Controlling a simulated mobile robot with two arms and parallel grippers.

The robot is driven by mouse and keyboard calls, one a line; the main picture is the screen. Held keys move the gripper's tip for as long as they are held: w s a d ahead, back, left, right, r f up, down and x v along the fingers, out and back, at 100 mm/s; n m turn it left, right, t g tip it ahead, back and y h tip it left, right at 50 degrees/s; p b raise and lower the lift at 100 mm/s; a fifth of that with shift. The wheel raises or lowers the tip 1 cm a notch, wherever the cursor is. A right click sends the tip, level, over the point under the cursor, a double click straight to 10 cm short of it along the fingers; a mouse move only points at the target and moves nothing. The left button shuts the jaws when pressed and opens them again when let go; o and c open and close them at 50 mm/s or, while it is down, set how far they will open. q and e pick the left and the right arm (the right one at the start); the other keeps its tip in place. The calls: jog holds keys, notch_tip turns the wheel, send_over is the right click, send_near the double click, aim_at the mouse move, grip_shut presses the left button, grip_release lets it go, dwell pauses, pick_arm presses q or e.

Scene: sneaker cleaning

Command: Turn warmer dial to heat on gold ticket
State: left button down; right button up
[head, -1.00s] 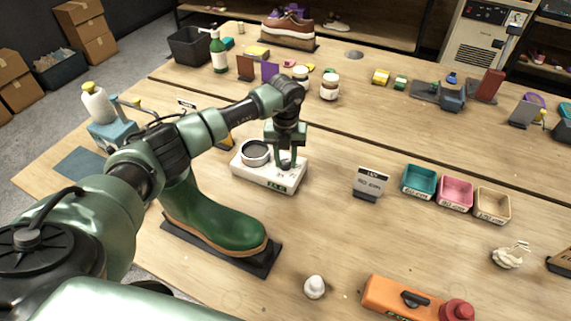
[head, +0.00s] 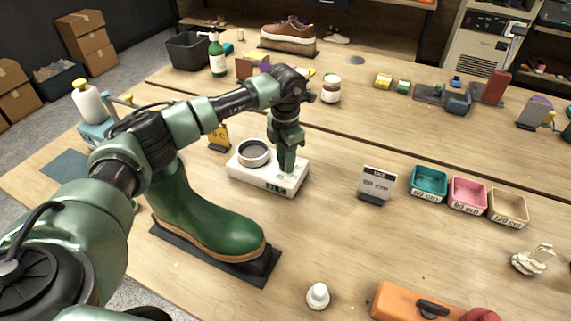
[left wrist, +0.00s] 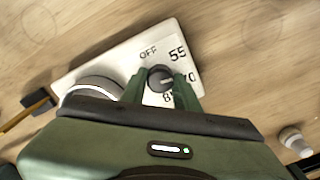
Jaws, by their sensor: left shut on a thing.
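The white warmer (head: 240,178) stands on the table, with a round metal-rimmed pot (head: 253,152) on its left part and a small green display on its front. My left gripper (head: 287,168) points down over the warmer's right part. In the left wrist view its fingers (left wrist: 164,84) are shut on the dark dial (left wrist: 159,75). Around the dial are the marks OFF, 55, 70 and one partly hidden mark starting with 8. The gold ticket (head: 219,138) stands behind the warmer's left end; its number is partly hidden by my arm. My right gripper is out of view.
A green boot (head: 215,222) on a dark mat stands in front of the warmer. A white-capped item (head: 318,295) and an orange case (head: 405,302) lie nearer.

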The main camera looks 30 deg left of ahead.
pick_arm(q)
jog(key=shift+m+b, duration=0.95)
jog(key=shift+m, duration=1.05)
jog(key=shift+r, duration=0.1)
jog(key=c, duration=1.1)
grip_release()
jog(key=shift+o, duration=0.2)
notch_tip(320, 180, up, 8)
jog(key=shift+f+b, duration=0.15)
jog(key=shift+b, duration=0.6)
